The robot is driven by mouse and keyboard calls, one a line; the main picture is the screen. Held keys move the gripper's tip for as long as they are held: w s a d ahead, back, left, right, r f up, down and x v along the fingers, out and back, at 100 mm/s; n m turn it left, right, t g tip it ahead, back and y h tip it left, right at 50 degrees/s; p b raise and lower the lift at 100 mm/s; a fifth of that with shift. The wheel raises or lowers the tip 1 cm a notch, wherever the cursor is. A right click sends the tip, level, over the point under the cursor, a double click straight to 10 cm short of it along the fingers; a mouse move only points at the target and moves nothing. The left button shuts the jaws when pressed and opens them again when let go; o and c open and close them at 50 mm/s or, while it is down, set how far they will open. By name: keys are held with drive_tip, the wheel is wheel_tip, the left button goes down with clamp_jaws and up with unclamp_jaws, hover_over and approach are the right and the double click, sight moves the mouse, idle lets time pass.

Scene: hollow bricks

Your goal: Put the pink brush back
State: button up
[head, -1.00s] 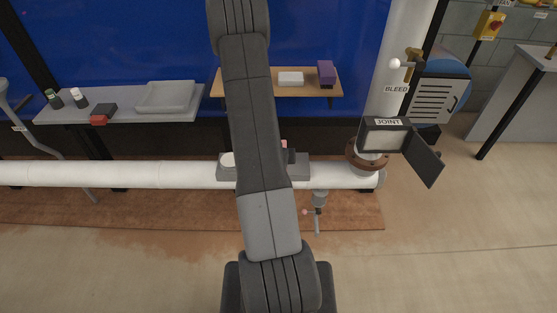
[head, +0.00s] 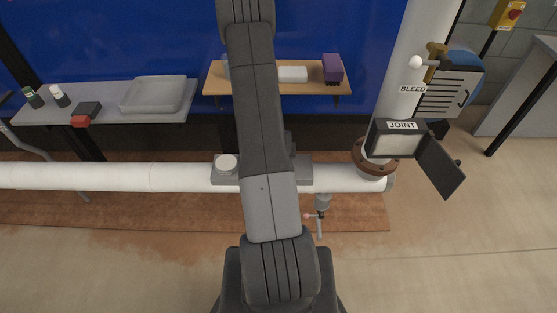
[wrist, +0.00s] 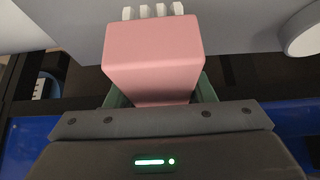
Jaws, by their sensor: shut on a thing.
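The pink brush (wrist: 153,50) fills the middle of the wrist view, with its white bristles (wrist: 150,12) at the top of the picture. My gripper (wrist: 160,92) is shut on it, with a greenish finger at each side. The bristles are in front of or against a grey surface (wrist: 80,40); I cannot tell whether they touch. In the head view my arm hides the gripper and the brush. A grey block (head: 304,172) on the white pipe shows on both sides of the arm, with a round white cap (head: 227,163) at its left.
A wooden shelf (head: 216,80) behind holds a white block (head: 292,74) and a purple block (head: 333,67). A grey bench (head: 205,105) at left bears a tray (head: 154,94). The open JOINT box (head: 393,145) and its flap (head: 440,172) stand at right.

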drive_tip(key=shift+f, duration=1.35)
drive_tip(key=shift+f, duration=0.1)
drive_tip(key=o, duration=0.9)
drive_tip(key=shift+o, duration=0.2)
drive_tip(key=p+v, duration=0.1)
drive_tip(key=v, duration=1.1)
